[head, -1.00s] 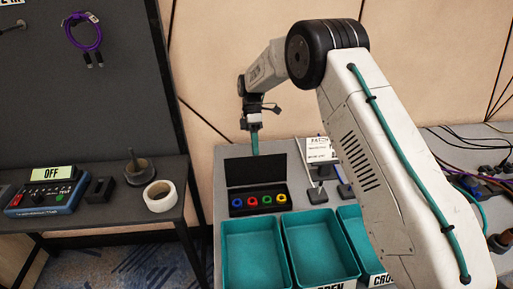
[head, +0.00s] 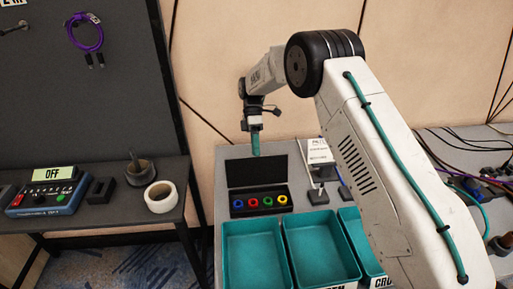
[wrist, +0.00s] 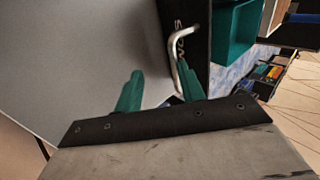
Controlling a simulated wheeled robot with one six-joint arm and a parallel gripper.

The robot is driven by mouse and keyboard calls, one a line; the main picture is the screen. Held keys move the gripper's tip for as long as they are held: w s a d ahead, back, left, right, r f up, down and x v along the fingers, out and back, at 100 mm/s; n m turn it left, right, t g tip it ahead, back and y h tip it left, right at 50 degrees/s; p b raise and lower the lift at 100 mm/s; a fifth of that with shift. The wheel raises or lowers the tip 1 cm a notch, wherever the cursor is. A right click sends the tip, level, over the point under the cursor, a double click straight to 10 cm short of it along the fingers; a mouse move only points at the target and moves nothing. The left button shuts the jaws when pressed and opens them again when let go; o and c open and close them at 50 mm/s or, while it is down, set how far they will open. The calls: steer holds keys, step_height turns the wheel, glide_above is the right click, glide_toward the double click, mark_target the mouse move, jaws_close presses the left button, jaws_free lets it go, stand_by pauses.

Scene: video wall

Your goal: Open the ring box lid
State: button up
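The ring box (head: 233,212) is a black case on the grey table, with several coloured rings in its tray. Its black lid (head: 256,172) stands raised at the back of the tray. The wrist view shows a dark panel, apparently the lid (wrist: 196,15), with white letters and a bent silver handle (wrist: 171,45). My gripper (head: 255,150) is at the lid's top edge in the head view. In the wrist view my gripper (wrist: 158,80) has its teal fingers apart. The handle is close to the right finger; I cannot tell whether they touch. Nothing is clamped between the fingers.
Teal bins (head: 258,262) stand right in front of the ring box. A small white sign (head: 318,150) and dark stands are to its right. A side table at left holds a blue device (head: 45,195) and a tape roll (head: 160,197). Cables lie at far right.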

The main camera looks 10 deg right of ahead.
steer(key=shift+s+a+f+g, duration=0.1)
steer(key=shift+s+f+g, duration=0.05)
steer(key=shift+s+f, duration=0.45)
steer(key=shift+s+f+g, duration=0.15)
steer(key=shift+s+f, duration=0.25)
steer(key=shift+f, duration=0.35)
step_height(320, 180, up, 6)
steer(key=s+d+r, duration=0.1)
steer(key=s+d, duration=0.2)
steer(key=s, duration=1.1)
steer(key=shift+r, duration=0.4)
